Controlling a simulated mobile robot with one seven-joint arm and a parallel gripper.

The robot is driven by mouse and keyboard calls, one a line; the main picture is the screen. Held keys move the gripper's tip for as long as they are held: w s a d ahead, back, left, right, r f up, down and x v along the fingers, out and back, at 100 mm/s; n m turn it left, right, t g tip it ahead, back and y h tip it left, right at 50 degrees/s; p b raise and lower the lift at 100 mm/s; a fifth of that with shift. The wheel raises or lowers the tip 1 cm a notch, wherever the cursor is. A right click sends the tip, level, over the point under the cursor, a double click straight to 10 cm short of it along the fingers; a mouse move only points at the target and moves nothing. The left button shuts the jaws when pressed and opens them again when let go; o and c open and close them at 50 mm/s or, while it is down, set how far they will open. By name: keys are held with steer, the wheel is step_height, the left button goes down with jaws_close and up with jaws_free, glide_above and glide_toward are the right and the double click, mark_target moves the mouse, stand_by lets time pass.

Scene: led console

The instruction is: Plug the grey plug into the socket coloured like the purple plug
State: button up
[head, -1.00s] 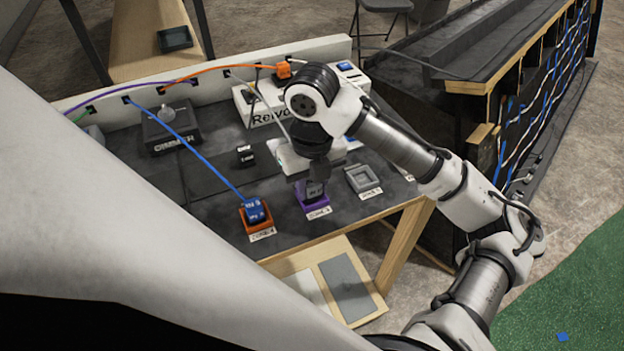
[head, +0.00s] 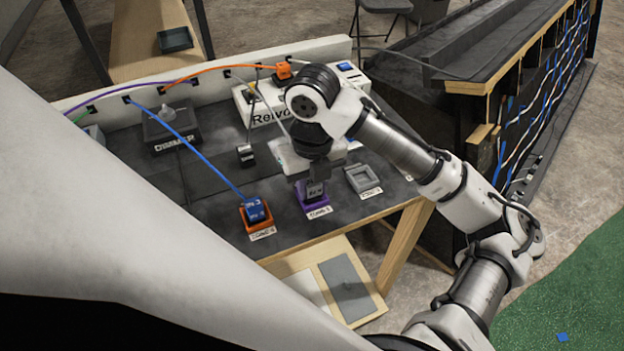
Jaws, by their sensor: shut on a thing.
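The grey plug (head: 315,191) is dark grey with a pale label and is partly covered by my gripper. My gripper (head: 312,177) points down and is shut on it. The plug is at the purple socket (head: 318,209), close over or in it; I cannot tell how deep it sits. The purple socket is on the table's front edge with a white label before it. A purple cable (head: 140,87) runs along the back panel to the left; I cannot make out the purple plug on it.
Left of my gripper, a blue plug (head: 255,213) sits in an orange socket (head: 258,227). An empty-looking grey socket (head: 362,179) is to the right. A small black plug (head: 246,154) lies behind left. A dimmer box (head: 172,128) and a white box (head: 270,119) stand farther back.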

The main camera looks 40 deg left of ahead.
steer(key=shift+s+d+f+b, duration=0.1)
steer(key=shift+s+f+b, duration=0.2)
steer(key=shift+f, duration=0.4)
steer(key=o, duration=0.8)
steer(key=shift+c, duration=0.8)
steer(key=shift+o, duration=0.4)
steer(key=shift+r, duration=0.1)
steer(key=shift+w+r+p, duration=0.2)
steer(key=shift+r+p, duration=0.4)
steer(key=shift+p, duration=0.25)
steer(key=o, duration=0.3)
steer(key=shift+r, duration=0.25)
steer(key=shift+o, duration=0.2)
steer(key=shift+w+r+p, duration=0.1)
steer(key=shift+r+p, duration=2.5)
steer(key=shift+r, duration=0.1)
